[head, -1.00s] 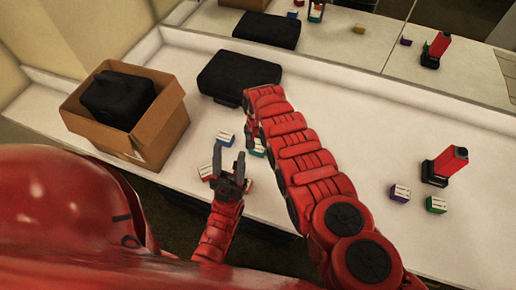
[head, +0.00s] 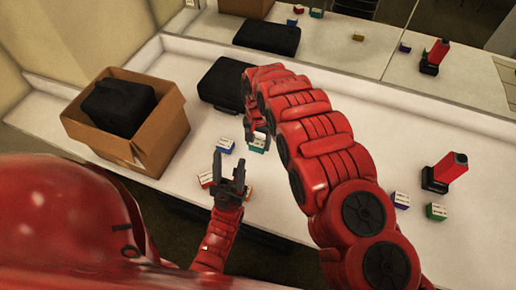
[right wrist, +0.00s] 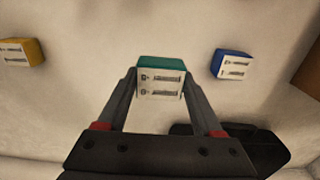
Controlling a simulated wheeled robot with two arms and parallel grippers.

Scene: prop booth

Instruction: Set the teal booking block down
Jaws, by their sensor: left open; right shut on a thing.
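The teal booking block (right wrist: 160,78), with a white printed face, is between the fingers of my right gripper (right wrist: 158,85), which is shut on it. In the head view the teal block (head: 258,145) shows below my right gripper (head: 257,133), partly hidden by the fingers and close over the white counter; I cannot tell whether it touches. My left gripper (head: 230,163) is open and empty, to the lower left of the teal block. A blue block (head: 225,145) lies left of the teal one.
A red block (head: 206,179) and an orange block (head: 249,193) lie beside my left gripper. A cardboard box (head: 168,150) holds a black case; another black case (head: 218,80) lies behind. A red-and-black device (head: 444,172), purple block (head: 401,200) and green block (head: 436,211) stand right.

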